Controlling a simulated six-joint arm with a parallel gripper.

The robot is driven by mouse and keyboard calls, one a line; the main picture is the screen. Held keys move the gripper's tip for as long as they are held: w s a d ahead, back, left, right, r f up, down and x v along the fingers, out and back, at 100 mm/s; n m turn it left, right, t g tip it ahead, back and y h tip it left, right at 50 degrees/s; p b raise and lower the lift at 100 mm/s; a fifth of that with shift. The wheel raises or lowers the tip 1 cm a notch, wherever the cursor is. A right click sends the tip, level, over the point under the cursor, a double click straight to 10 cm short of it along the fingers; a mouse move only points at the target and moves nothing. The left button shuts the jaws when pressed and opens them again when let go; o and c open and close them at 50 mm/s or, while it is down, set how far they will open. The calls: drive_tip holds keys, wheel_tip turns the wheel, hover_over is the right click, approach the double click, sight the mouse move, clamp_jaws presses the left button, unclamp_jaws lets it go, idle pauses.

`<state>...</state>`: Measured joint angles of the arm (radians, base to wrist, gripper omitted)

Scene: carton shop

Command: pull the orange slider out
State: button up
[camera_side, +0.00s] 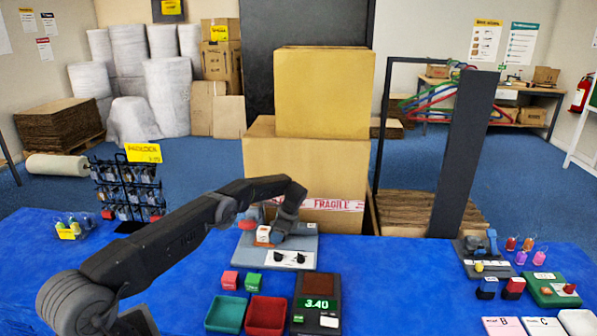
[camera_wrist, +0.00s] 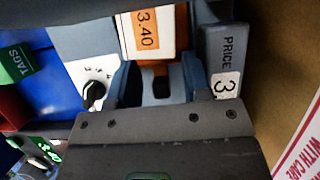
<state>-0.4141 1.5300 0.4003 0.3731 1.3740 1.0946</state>
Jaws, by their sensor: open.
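The orange slider (camera_wrist: 181,26) shows in the wrist view as orange edges around a white label reading 3.40. In the side view, a small white and orange block (camera_side: 263,235) sits on the grey-blue board (camera_side: 306,244), with orange-brown below it. My gripper (camera_wrist: 160,84) is open, its two fingers apart just below the label in the wrist view. In the side view my gripper (camera_side: 280,226) is low over the board, right beside the block. I cannot tell whether a finger touches the slider. The wrist hides part of the board.
A PRICE 3 plate (camera_wrist: 226,70) stands close to the right finger. Large cartons (camera_side: 300,165) stand right behind. A scale reading 3.40 (camera_side: 318,304) and red and green bins (camera_side: 266,314) are in front.

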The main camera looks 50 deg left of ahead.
drive_tip(key=shift+s+a+r, duration=0.1)
drive_tip(key=shift+s+a, duration=0.4)
drive_tip(key=shift+s, duration=0.15)
drive_tip(key=s+d+v, duration=0.1)
drive_tip(key=v, duration=1.8)
drive_tip(key=s+d+r+n+t, duration=0.2)
drive_tip(key=d+r, duration=0.5)
drive_tip(key=r, duration=0.6)
drive_tip(key=shift+s+d+t, duration=0.2)
drive_tip(key=shift+s+t, duration=0.3)
drive_tip(key=shift+s, duration=0.1)
drive_tip(key=a+f+m+h, duration=0.1)
drive_tip(key=a+f+h, duration=0.1)
drive_tip(key=a+f, duration=0.5)
drive_tip(key=a+f+m+h, duration=0.1)
drive_tip(key=a+f, duration=0.4)
drive_tip(key=f, duration=1.8)
drive_tip(key=shift+w+a+f, duration=0.1)
drive_tip(key=shift+w+f, duration=0.1)
drive_tip(key=shift+f, duration=0.05)
drive_tip(key=shift+c, duration=0.3)
clamp_jaws()
